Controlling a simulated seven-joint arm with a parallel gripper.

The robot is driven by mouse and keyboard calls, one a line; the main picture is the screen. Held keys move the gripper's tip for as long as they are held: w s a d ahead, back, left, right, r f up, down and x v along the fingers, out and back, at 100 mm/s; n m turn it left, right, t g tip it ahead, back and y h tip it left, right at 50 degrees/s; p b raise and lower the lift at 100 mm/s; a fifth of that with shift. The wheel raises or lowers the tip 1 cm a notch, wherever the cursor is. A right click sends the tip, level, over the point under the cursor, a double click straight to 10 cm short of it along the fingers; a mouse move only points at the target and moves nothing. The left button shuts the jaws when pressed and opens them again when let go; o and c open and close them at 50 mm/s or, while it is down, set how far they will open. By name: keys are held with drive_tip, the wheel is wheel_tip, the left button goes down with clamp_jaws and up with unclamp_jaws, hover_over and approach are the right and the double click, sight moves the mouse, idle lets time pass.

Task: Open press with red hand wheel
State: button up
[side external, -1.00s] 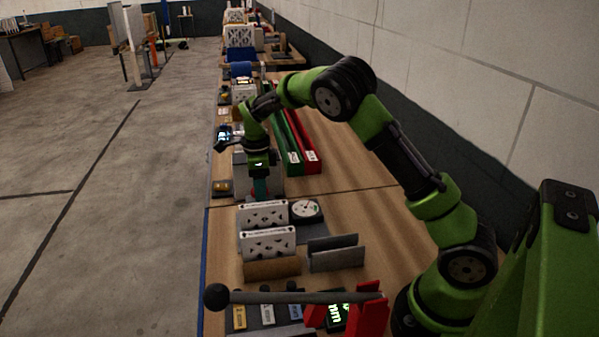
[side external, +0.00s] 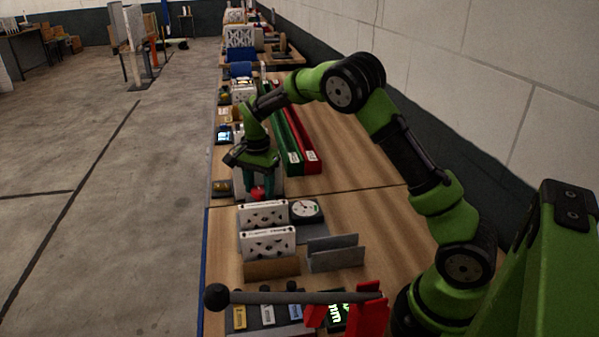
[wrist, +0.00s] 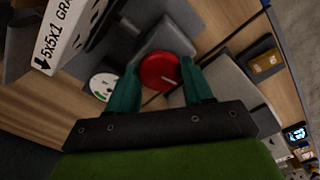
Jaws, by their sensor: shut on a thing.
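The red hand wheel (wrist: 160,71) sits between the two teal fingers of my gripper (wrist: 163,82) in the wrist view. My gripper is shut on the wheel, with one finger at each side of its rim. In the side external view the red wheel (side external: 258,193) shows just below my gripper (side external: 262,180). The press body (side external: 270,186) is grey and mostly hidden behind my gripper and wrist. Whether the press is open or closed cannot be told.
White boxed filters (side external: 267,243) stand near the press, with a round gauge (side external: 305,208) beside them. A lever with a black knob (side external: 216,296) spans the front of the bench. Green (side external: 287,142) and red (side external: 305,147) long trays lie behind. Bare wood (side external: 355,160) is at right.

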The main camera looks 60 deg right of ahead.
drive_tip(key=n, duration=0.6)
drive_tip(key=shift+r, duration=0.15)
drive_tip(key=n, duration=0.6)
drive_tip(key=shift+n, duration=0.4)
drive_tip(key=n, duration=1.2)
drive_tip(key=shift+n, duration=0.3)
drive_tip(key=n, duration=1.1)
drive_tip(key=shift+n, duration=0.4)
drive_tip(key=n, duration=1.2)
